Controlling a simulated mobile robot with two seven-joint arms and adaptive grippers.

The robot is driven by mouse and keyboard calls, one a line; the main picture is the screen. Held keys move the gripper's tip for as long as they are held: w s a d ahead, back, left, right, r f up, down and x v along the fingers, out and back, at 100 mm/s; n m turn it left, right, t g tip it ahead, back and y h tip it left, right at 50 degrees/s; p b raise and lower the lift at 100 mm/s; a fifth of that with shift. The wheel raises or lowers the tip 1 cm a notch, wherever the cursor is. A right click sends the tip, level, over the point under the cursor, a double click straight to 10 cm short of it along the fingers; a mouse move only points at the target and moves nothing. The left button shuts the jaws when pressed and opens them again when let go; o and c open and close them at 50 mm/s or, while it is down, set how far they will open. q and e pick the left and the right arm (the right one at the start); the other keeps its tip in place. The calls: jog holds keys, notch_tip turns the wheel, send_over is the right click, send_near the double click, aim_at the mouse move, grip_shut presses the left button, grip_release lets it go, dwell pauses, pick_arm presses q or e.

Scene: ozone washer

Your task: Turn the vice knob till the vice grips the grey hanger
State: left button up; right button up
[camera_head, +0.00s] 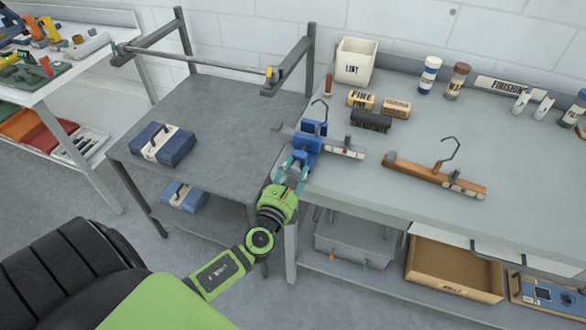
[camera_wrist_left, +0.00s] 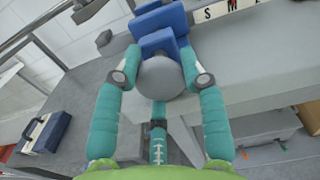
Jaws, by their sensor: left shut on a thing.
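The blue vice (camera_head: 308,140) sits at the left edge of the right-hand workbench. It also shows at the top of the left wrist view (camera_wrist_left: 160,40). The grey hanger (camera_head: 345,149), with a dark wire hook, lies with its bar through the vice; its lettered bar shows in the left wrist view (camera_wrist_left: 232,8). Whether the jaws press on it cannot be told. My left gripper (camera_head: 293,168) is shut on the round grey vice knob (camera_wrist_left: 161,77), with a teal finger on each side. My right gripper is not in view.
A wooden hanger (camera_head: 435,176) lies right of the vice. Sanding blocks (camera_head: 370,120), a white lint bin (camera_head: 356,62) and bottles (camera_head: 430,75) stand behind. A lower grey table (camera_head: 215,115) with a blue box (camera_head: 163,145) is at left. A cardboard box (camera_head: 455,275) is below the bench.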

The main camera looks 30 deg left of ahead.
pick_arm(q)
jog(key=m+p, duration=0.2)
jog(key=m, duration=0.2)
jog(key=shift+r+m, duration=0.1)
jog(key=shift+m, duration=0.2)
jog(key=m+p, duration=0.2)
jog(key=m, duration=0.3)
jog(key=shift+m, duration=0.3)
jog(key=m+p, duration=0.2)
jog(key=m, duration=0.2)
jog(key=shift+p, duration=0.4)
jog(key=m+p, duration=0.2)
jog(key=m, duration=0.3)
jog(key=m+p, duration=0.1)
jog(key=m, duration=0.2)
jog(key=shift+m+p, duration=0.3)
jog(key=m, duration=0.2)
jog(key=shift+m+p, duration=0.3)
jog(key=shift+m, duration=0.1)
jog(key=m, duration=0.4)
jog(key=shift+m, duration=1.7)
